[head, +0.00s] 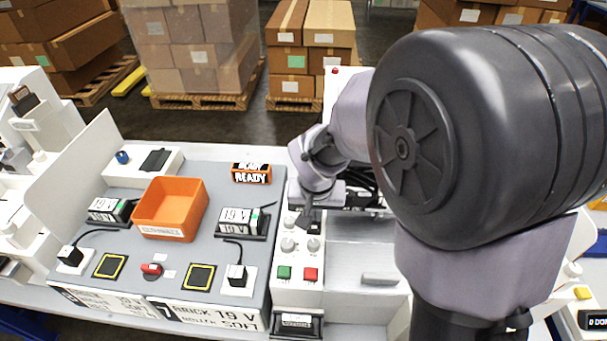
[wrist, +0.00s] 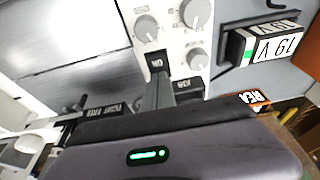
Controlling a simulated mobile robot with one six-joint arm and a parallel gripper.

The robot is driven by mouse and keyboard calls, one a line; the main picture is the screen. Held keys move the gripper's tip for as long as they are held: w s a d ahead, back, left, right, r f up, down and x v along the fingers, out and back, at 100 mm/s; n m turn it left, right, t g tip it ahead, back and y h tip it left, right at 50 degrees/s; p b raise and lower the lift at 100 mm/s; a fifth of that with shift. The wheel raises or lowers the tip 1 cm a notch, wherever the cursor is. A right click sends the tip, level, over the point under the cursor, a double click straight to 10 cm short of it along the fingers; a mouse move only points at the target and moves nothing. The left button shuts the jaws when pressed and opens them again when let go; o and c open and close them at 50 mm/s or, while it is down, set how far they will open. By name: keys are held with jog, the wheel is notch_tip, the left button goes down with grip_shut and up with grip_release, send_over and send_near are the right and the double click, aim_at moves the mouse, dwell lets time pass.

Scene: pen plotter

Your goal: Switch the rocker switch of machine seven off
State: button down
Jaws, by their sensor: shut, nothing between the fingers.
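The control panel (head: 298,262) in the head view carries grey knobs, a green button and a red button. My gripper (head: 308,219) is over its upper part, fingers pointing down and shut with nothing between them. In the wrist view my gripper's fingers (wrist: 160,92) reach to the panel beside a small black piece (wrist: 157,62) with white letters, seemingly "ON" upside down. A second black lettered piece (wrist: 188,84) is to its right. I cannot tell whether the fingers touch either piece. The rocker itself and its position are not clear, partly hidden by the fingers.
An orange bin (head: 171,209), a READY display (head: 251,173) and a 19 V block (head: 240,221) stand on the grey bench left of the panel. A front label (head: 208,314) reads 7. My arm hides much of the right side.

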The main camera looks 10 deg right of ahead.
jog(key=shift+f+b, duration=0.2)
jog(key=shift+b, duration=0.35)
jog(key=shift+s+f, duration=0.1)
jog(key=shift+s, duration=0.05)
jog(key=shift+s+f+b, duration=0.1)
jog(key=shift+s+b, duration=0.25)
jog(key=shift+s, duration=0.05)
jog(key=shift+s+a, duration=0.2)
jog(key=shift+s, duration=0.2)
